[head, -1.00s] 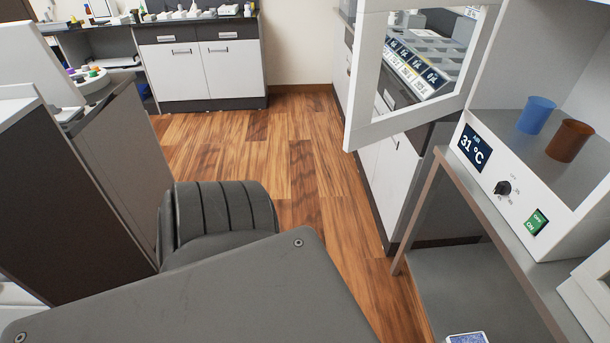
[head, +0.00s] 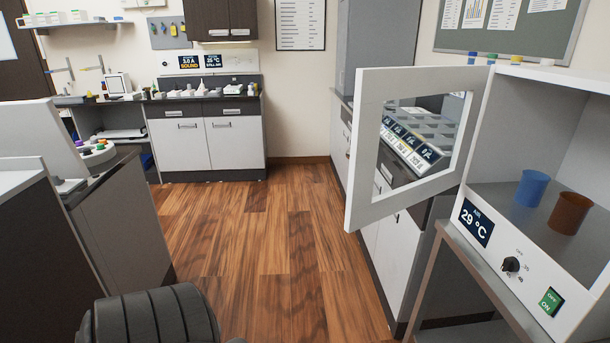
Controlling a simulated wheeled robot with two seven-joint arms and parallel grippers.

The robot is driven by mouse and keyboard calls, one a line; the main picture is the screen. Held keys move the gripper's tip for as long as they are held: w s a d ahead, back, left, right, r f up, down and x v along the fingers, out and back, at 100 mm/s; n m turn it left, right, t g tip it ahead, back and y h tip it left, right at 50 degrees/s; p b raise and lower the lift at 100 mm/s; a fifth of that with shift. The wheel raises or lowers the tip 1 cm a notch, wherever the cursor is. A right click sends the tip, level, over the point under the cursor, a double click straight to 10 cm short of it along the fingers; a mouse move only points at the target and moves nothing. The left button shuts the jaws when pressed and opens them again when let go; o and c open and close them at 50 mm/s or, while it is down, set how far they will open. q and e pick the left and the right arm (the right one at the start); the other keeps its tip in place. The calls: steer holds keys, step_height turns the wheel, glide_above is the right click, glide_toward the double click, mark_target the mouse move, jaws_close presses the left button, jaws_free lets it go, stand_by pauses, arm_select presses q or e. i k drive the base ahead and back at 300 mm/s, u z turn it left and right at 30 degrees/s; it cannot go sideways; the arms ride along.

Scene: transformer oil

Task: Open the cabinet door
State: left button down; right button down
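A white cabinet (head: 548,72) stands at the right on a metal-framed table. Its white-framed door (head: 358,150) with a clear window is swung wide open to the left. Inside, a blue cup (head: 531,188) and a brown cup (head: 570,213) stand on the grey floor. The front panel display (head: 476,222) reads 29 °C, with a black knob (head: 511,264) and a green ON switch (head: 551,301) beside it. Neither of my grippers is in view.
A wood floor aisle (head: 260,240) is clear in the middle. White-fronted counters (head: 208,143) stand at the back, and a dark-sided bench (head: 105,225) is at the left. Several small coloured caps (head: 492,56) show at the cabinet's top.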

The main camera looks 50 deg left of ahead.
mark_target(372, 86)
steer(key=u, duration=1.15)
steer(key=k, duration=0.65)
steer(key=z, duration=0.3)
steer(key=i, duration=0.5)
